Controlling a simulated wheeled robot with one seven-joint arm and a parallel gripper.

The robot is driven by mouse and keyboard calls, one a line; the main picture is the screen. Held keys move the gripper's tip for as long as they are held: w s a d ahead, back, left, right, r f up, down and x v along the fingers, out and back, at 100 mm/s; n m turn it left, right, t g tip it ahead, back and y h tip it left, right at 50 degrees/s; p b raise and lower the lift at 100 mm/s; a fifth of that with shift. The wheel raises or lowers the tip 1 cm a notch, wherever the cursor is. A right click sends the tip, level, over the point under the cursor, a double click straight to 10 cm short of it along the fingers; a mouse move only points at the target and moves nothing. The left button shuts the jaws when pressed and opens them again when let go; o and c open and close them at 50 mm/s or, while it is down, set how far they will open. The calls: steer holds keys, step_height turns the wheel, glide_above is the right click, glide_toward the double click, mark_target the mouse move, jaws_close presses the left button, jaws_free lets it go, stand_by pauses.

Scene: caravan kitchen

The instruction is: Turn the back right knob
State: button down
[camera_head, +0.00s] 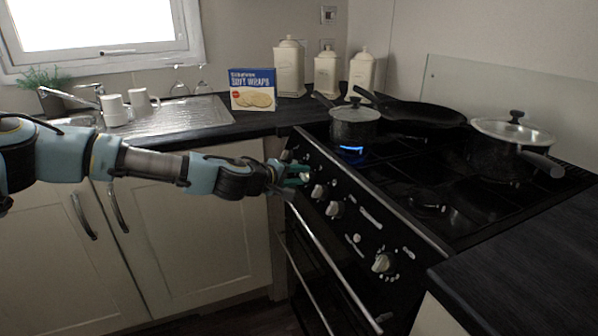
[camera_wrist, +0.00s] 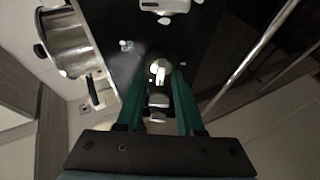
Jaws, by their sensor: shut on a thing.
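A row of silver knobs runs along the black front panel of the stove (camera_head: 400,232). Bare ones include a knob (camera_head: 318,191), a second (camera_head: 334,209) and a third (camera_head: 383,262) further right. My gripper (camera_head: 298,179) is at the far-left end of the panel. In the wrist view my gripper (camera_wrist: 157,88) has its green fingers either side of a silver knob (camera_wrist: 158,101) and is shut on it. Another knob (camera_wrist: 160,69) sits just beyond the fingertips. The held knob is hidden by my fingers in the head view. Markings are too small to read.
A blue flame (camera_head: 351,149) burns under a lidded pot (camera_head: 354,124). A frying pan (camera_head: 420,112) and a larger lidded pot (camera_head: 496,151) stand on the hob. Oven handle bars (camera_head: 330,250) run below the knobs. The right counter (camera_head: 530,265) is clear.

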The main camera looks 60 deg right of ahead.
steer(key=shift+f+n, duration=0.1)
steer(key=shift+n, duration=0.2)
steer(key=c, duration=0.6)
jaws_free()
steer(key=shift+a, duration=0.1)
steer(key=b+v, duration=0.1)
steer(key=v, duration=0.9)
steer(key=shift+a+r+b, duration=0.25)
steer(key=shift+r+b, duration=0.05)
steer(key=shift+a, duration=0.1)
